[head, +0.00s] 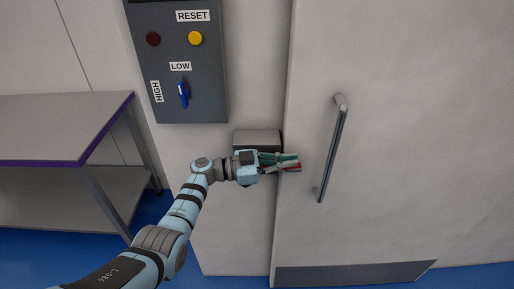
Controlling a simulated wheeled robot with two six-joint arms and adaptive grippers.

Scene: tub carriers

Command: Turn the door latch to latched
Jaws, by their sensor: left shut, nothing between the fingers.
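The door latch shows as a grey box (257,137) on the wall, at the left edge of the large pale door (400,130). My left gripper (290,163) is in front of the latch's lower right part, with its teal fingers shut and pointing right across the door edge. A small red piece shows at the fingertips; I cannot tell whether it belongs to the latch. The latch's turning part is mostly hidden behind the gripper, so its position and any contact cannot be told. My right gripper is not in view.
A long vertical metal handle (332,150) stands out from the door, right of my gripper. A dark control panel (205,85) with two buttons and a blue switch (183,94) hangs above left. A grey table (60,125) stands at left. The blue floor (235,284) shows below.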

